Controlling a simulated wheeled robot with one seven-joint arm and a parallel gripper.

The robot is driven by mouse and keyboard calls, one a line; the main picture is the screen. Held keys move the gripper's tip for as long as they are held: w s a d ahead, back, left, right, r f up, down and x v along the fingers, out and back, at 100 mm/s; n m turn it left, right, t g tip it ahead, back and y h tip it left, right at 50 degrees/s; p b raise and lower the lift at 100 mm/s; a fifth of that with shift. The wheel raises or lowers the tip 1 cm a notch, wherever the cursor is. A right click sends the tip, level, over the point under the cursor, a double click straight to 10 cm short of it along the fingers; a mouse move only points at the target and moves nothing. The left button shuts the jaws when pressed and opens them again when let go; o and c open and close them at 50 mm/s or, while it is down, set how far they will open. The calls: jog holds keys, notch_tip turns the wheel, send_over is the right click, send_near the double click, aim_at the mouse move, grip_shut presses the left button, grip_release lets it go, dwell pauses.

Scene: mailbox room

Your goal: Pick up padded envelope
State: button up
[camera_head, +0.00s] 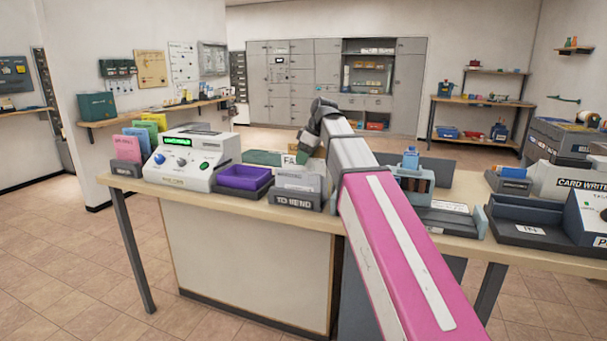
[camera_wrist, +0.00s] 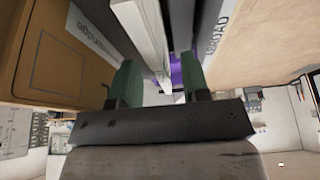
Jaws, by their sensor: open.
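My gripper (camera_wrist: 158,75) is open in the wrist view, with a green finger on each side. A pale, flat item (camera_wrist: 150,30) stands on edge just beyond and between the fingers; I cannot tell whether it is the padded envelope. In the head view, pale envelopes (camera_head: 300,180) sit in the dark tray marked TO SEND (camera_head: 297,201). None is clearly recognisable as padded.
A dark wall marked ABROAD (camera_wrist: 212,38) stands close on the right in the wrist view, and a brown surface (camera_wrist: 55,55) on the left. On the counter, a purple tray (camera_head: 244,177) and a white scale-like machine (camera_head: 190,160) stand left of the TO SEND tray.

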jog(key=shift+f, duration=0.25)
dwell(0.5)
grip_shut()
